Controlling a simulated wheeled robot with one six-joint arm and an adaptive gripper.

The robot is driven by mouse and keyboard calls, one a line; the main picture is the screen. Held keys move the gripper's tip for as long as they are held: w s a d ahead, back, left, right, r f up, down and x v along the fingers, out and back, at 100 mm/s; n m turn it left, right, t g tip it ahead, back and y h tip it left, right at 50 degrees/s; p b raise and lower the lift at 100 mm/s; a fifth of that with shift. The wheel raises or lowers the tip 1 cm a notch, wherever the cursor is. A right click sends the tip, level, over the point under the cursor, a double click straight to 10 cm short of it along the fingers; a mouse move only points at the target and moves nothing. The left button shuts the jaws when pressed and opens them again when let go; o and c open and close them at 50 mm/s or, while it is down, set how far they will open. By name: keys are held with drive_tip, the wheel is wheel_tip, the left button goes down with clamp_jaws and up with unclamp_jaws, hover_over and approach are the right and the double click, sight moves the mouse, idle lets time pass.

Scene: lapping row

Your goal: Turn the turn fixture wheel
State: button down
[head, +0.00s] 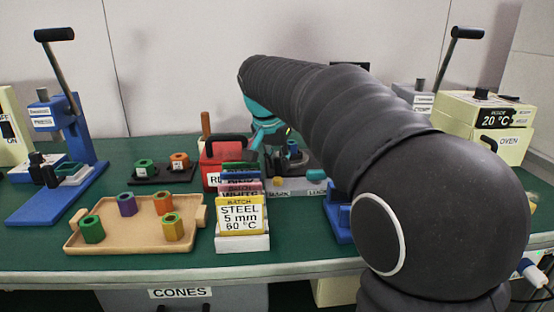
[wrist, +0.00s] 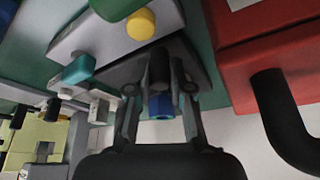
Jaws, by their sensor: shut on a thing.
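The turn fixture (head: 300,167) stands on the green bench behind the card box, dark with a blue piece (head: 292,147) on it. In the wrist view its dark plate (wrist: 195,62) is close in front of my gripper (wrist: 159,78). The fingers are shut on a dark upright knob (wrist: 158,66), which looks like the wheel's handle; the rest of the wheel is hard to make out. The blue piece also shows in the wrist view (wrist: 162,106), between the fingers. In the head view my arm hides the fixture's right side, and the fingertips are unclear.
A red box (head: 222,158) with a black handle is close beside my gripper, on the left. A card box (head: 243,241) and a wooden tray (head: 120,242) with several coloured nuts stand in front. A blue press (head: 82,140) is far left; an oven (head: 490,135) is right.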

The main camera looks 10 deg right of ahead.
idle(0.4)
drive_tip(key=c, duration=1)
unclamp_jaws()
drive_tip(key=shift+c, duration=0.2)
drive_tip(key=v, duration=1.2)
drive_tip(key=shift+c, duration=0.3)
